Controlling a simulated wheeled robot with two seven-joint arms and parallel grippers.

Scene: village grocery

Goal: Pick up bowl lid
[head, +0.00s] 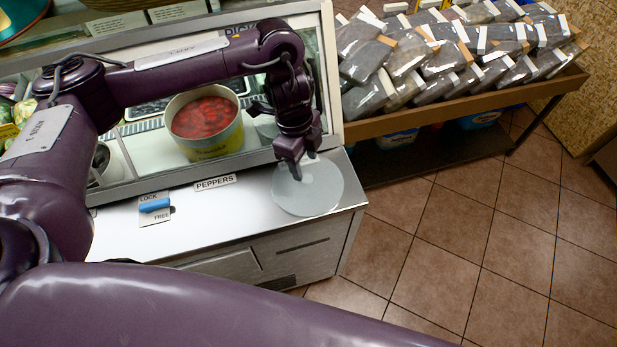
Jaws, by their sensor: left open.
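The bowl lid (312,190) is a pale, translucent round disc lying on the right end of the white counter. A small knob shows near its top edge, close to my gripper. My left gripper (296,172) is over the lid's upper left part, pointing down, with its fingers apart around or just beside the knob; I cannot tell which. Whether the fingers touch the lid is also unclear. My right gripper is not in view.
A yellow tub of red peppers (205,122) stands behind the glass. A PEPPERS label (215,183) and a blue LOCK/FREE slider (154,205) are on the counter (240,210). A wooden shelf of packaged bags (450,110) stands right. Tiled floor is clear.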

